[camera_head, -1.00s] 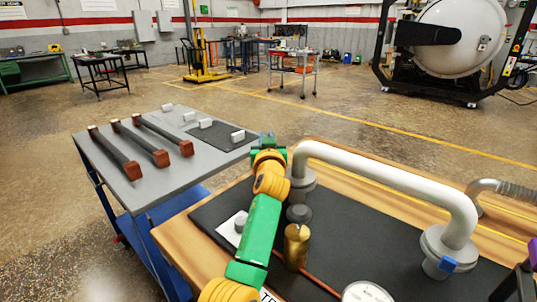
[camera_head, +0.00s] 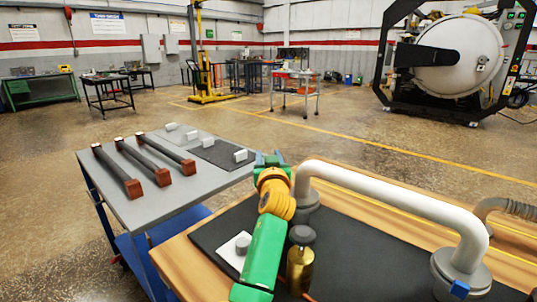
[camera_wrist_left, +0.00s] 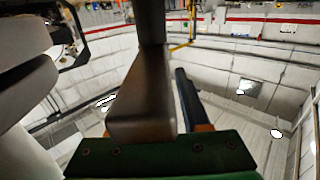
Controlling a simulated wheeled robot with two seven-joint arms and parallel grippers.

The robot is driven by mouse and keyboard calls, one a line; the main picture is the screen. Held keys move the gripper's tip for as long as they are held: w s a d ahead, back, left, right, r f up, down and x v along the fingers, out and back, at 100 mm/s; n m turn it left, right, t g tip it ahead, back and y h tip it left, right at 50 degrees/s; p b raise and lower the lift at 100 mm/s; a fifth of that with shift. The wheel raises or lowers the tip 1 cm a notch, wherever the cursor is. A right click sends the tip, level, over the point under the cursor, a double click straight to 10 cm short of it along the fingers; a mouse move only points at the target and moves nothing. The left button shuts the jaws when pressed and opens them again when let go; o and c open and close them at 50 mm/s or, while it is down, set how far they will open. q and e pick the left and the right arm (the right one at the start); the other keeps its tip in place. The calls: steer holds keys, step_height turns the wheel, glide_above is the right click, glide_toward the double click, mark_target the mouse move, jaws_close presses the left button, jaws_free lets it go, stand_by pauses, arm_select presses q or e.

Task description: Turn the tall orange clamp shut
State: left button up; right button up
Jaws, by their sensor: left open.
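My left gripper (camera_head: 271,159) is at the end of my green and orange arm, beside the left end of the white bent pipe (camera_head: 395,190). It is open. I cannot make out a tall orange clamp; my arm hides part of the area around the pipe's left flange (camera_head: 306,208). A small blue clamp (camera_head: 459,289) sits on the pipe's right flange (camera_head: 470,270). In the left wrist view, a large brown-grey block (camera_wrist_left: 142,100) stands up in front of the green gripper body, with a dark bar to its right. My right gripper is not in view.
A grey cart (camera_head: 150,212) with several dark bars is on the left. A corrugated hose (camera_head: 515,207) is at the right.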

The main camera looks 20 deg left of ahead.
arm_select(q)
steer(key=s+r, duration=0.1)
steer(key=r, duration=0.1)
steer(key=s+d+r, duration=0.1)
steer(key=r, duration=0.2)
steer(key=s+r, duration=0.1)
steer(key=r, duration=0.1)
steer(key=shift+s+d+r+p, duration=0.25)
steer(key=shift+r+p, duration=0.1)
steer(key=s+d+r+b, duration=0.1)
steer(key=s+d+r, duration=0.2)
steer(key=s, duration=0.6)
step_height(320, 180, up, 2)
steer(key=shift+s+d+r, duration=0.1)
steer(key=shift+s+d, duration=0.15)
steer(key=shift+d, duration=0.15)
